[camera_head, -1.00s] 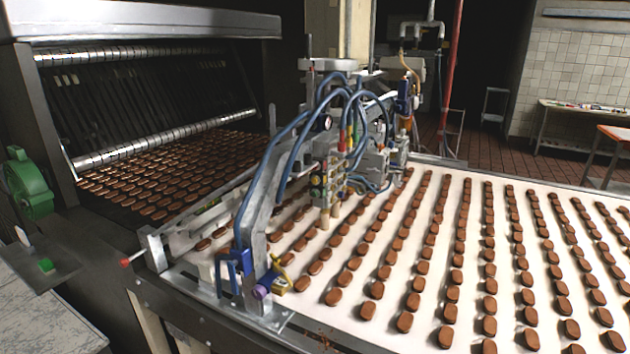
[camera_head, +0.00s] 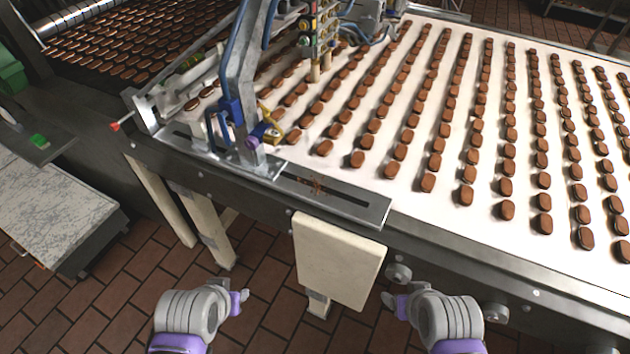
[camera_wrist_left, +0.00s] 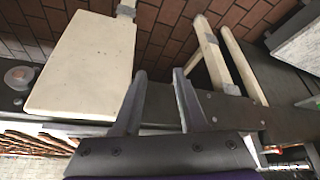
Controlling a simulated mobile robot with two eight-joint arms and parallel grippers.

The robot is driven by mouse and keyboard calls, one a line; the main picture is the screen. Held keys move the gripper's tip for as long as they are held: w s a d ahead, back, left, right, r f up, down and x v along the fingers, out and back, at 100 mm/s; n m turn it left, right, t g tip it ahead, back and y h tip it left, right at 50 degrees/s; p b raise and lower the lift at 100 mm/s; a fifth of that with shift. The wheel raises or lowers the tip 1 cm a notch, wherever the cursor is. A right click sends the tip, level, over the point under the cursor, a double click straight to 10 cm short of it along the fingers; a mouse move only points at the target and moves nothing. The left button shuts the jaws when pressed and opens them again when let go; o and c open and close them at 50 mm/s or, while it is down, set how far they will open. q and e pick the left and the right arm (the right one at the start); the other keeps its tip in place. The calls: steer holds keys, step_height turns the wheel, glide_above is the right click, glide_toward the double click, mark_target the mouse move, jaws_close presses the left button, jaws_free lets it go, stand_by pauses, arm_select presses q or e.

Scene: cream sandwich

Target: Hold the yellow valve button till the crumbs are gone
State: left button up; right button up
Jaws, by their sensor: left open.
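A yellow valve part (camera_head: 271,118) sits beside a blue fitting and a purple knob at the foot of the machine's arm, at the near edge of the conveyor; which yellow piece is the button is too small to tell. Brown crumbs (camera_head: 316,184) lie on the metal plate just right of it. My left gripper (camera_head: 243,301) hangs below the conveyor edge, well apart from the valve. It is open and empty; its spread fingers show in the left wrist view (camera_wrist_left: 158,88). My right gripper (camera_head: 389,301) is also low, before the conveyor; its jaws are unclear.
A cream board (camera_head: 337,260) hangs at the conveyor's front between my grippers. The metal front rail (camera_head: 470,262) runs right. Rows of brown biscuits cover the white belt (camera_head: 320,165). Cream legs (camera_head: 205,235) stand at left, beside a marble-topped table (camera_head: 50,210). The brick floor is open.

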arm_select(q)
jaws_close()
stand_by(1.4)
